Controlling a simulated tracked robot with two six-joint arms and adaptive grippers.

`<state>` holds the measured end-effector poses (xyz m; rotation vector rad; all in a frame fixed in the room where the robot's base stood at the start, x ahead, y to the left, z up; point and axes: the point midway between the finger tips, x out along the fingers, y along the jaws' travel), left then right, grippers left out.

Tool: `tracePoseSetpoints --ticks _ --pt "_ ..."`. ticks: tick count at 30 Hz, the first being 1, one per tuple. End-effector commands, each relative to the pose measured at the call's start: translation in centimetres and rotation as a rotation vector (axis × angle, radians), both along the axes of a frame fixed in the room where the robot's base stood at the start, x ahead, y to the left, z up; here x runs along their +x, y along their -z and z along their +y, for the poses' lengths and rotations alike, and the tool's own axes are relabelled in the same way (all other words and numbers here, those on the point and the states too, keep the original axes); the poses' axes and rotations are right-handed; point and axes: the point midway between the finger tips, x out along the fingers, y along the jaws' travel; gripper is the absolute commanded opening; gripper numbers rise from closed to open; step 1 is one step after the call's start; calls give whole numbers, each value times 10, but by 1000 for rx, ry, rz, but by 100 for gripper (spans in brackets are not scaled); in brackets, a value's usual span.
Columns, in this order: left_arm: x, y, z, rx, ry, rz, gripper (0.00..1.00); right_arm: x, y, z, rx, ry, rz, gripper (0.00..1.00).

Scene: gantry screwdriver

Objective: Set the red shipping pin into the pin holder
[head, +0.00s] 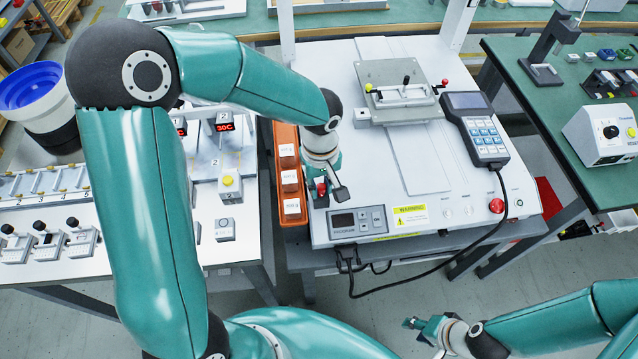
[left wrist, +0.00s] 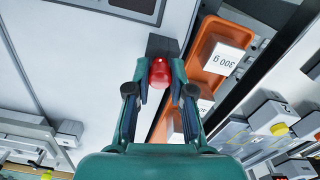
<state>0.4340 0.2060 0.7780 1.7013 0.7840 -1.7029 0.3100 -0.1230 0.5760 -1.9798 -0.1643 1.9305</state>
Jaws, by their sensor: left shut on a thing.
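My left gripper (head: 328,190) is over the front left corner of the white gantry machine (head: 418,175). It is shut on the red shipping pin (left wrist: 160,73), whose rounded red end shows between the fingertips in the left wrist view. A bit of the red pin also shows in the head view (head: 321,187). A dark square block (left wrist: 163,46), which looks like the pin holder, lies right beyond the pin in the left wrist view. I cannot tell whether the pin is inside it or above it. My right gripper (head: 426,326) hangs low in front of the machine; its jaw opening is unclear.
An orange tray (head: 281,135) with labelled white weights stands just left of the machine. A display panel (head: 357,221) is close to my left gripper. A handheld keypad (head: 475,128) and red button (head: 496,206) sit at the right. A cable loops below the machine's front.

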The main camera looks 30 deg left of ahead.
Motion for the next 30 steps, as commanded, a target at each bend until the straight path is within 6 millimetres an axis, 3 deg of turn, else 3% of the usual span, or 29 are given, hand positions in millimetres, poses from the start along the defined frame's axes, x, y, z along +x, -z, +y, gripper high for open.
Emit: tracePoseSetpoints --ticks 3,4,9,20,26,30 --pt "0 0 0 0 0 0 0 0 0 0 0 0 0 40" --pt "0 0 0 0 0 0 27 0 0 0 0 0 0 40" --pt "0 0 0 0 0 0 51 0 0 0 0 0 0 40" --pt "0 -4 0 1 0 -1 51 0 -1 0 0 0 0 40" --pt "1 -28 0 0 -1 -5 51 0 -1 0 0 0 0 40" --pt "1 -56 0 0 -1 -8 51 0 -1 0 0 0 0 40"
